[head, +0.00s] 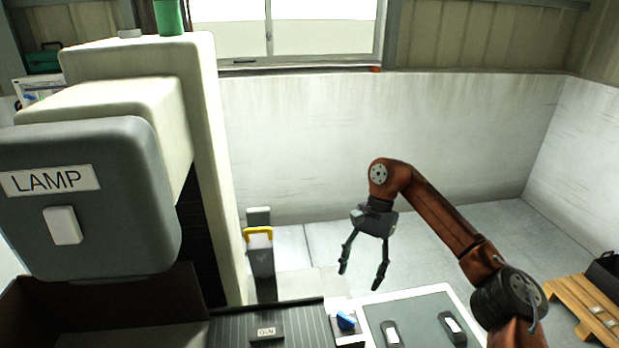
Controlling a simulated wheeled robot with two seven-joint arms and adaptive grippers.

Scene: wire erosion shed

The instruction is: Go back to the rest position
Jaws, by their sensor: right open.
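My right gripper (362,276) hangs from the orange-brown right arm in the right half of the head view. Its two dark fingers point down and stand apart, with nothing between them. It is in the air above and behind the panel with the grey plate and dark handles, clear of the machine on the left. My left gripper is not in view.
A machine head marked LAMP (110,225), with a light switch (62,226), fills the left. In front are a blue knob (346,320) and a grey panel (418,313). A grey bin with yellow handle (260,258) stands behind. A wooden pallet (577,296) lies right.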

